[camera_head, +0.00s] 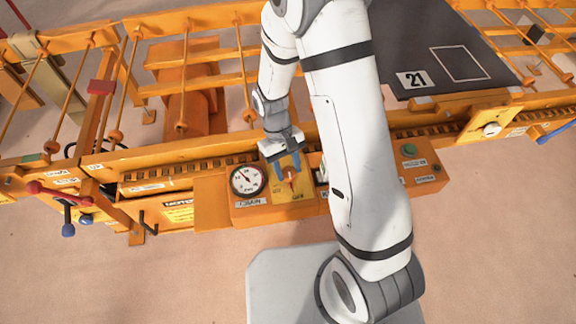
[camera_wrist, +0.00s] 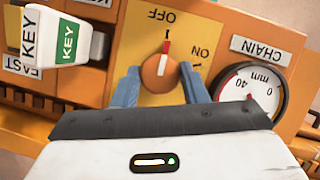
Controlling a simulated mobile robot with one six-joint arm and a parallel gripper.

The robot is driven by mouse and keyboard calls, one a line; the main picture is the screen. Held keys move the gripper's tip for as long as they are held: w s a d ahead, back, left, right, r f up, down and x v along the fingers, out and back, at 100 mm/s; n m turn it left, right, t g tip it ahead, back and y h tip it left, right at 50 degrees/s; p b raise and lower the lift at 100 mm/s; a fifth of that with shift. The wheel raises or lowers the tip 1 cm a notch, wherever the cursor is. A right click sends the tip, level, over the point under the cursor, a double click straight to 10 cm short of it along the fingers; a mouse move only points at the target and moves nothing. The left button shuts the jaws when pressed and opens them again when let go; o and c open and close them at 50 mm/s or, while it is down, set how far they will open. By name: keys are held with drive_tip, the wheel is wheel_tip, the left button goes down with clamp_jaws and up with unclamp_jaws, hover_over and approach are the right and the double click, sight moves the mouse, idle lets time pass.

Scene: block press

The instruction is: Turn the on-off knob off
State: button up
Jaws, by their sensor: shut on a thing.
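The on-off knob (camera_wrist: 157,74) is a round orange knob with a red and white pointer, on a yellow plate (camera_wrist: 190,32) marked OFF and ON. In the wrist view its pointer is directed up, close to the OFF mark and away from ON. In the head view the knob (camera_head: 292,181) is small and partly covered by my fingers. My gripper (camera_head: 286,172) reaches down to the panel with its blue-grey fingers. In the wrist view the fingers of my gripper (camera_wrist: 160,68) stand on both sides of the knob, shut on it.
A round mm gauge (camera_wrist: 250,92) labelled CHAIN sits right of the knob in the wrist view. A white and green KEY tag (camera_wrist: 68,38) stands at its left. In the head view a green button (camera_head: 409,150) is further right on the orange machine. My arm hides part of the panel.

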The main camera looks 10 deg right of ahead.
drive_tip(key=shift+n, duration=0.4)
drive_tip(key=o, duration=1)
drive_tip(key=shift+c, duration=0.2)
drive_tip(key=v, duration=0.8)
drive_tip(key=shift+p, duration=0.4)
drive_tip(key=shift+s+a, duration=0.1)
drive_tip(key=shift+s, duration=0.05)
drive_tip(key=s+d+r+m+t+p, duration=0.2)
drive_tip(key=s+d+r, duration=0.1)
drive_tip(key=r, duration=0.5)
drive_tip(key=s+d+r+m+t+y+p, duration=0.1)
drive_tip(key=s+d+r, duration=0.3)
drive_tip(key=r, duration=0.4)
drive_tip(key=s+d+r+m+t+p, duration=0.2)
drive_tip(key=s+d+r+t+p, duration=0.1)
drive_tip(key=r, duration=0.5)
drive_tip(key=shift+s+d+r+m+t+y, duration=0.3)
drive_tip(key=shift+s+d+r+t+y, duration=0.1)
drive_tip(key=shift+s+d, duration=0.4)
